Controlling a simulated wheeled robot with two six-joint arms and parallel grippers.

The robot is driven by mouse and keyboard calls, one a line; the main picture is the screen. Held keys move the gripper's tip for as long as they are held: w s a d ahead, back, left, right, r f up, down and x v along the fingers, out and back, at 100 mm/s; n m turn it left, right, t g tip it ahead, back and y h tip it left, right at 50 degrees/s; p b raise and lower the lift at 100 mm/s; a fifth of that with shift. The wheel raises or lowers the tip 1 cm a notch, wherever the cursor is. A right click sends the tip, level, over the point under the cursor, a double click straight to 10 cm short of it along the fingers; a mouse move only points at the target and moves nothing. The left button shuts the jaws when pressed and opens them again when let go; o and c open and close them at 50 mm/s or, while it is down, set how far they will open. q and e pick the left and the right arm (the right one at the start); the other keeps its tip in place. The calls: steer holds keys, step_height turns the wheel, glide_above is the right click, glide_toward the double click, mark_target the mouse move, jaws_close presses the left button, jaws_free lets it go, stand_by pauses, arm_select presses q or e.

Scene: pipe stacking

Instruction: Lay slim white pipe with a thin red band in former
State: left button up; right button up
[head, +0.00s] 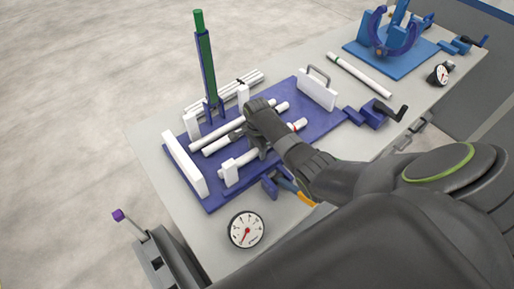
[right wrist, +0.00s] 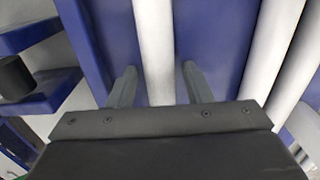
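The slim white pipe with a thin red band (head: 247,157) lies along the near side of the blue former (head: 215,203), its red band close to the right end. Its left end is by a short white post (head: 231,174). My right gripper (head: 263,150) is down over this pipe's middle. In the right wrist view a white pipe (right wrist: 154,50) runs between the open fingers (right wrist: 158,82), with a small gap on each side. The band does not show there. My left gripper is not in view.
Two more white pipes (head: 217,134) lie in the former, behind the gripper. Further pipes lie behind it near a tall green-and-blue upright (head: 206,65). A white end plate (head: 184,165), handled block (head: 317,90), crank vise (head: 372,113) and dial gauge (head: 246,230) surround it. A green-banded pipe (head: 360,75) lies right.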

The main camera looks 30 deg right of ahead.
steer(key=shift+r, duration=0.4)
step_height(320, 180, up, 12)
steer(key=shift+f, duration=0.2)
stand_by(0.7)
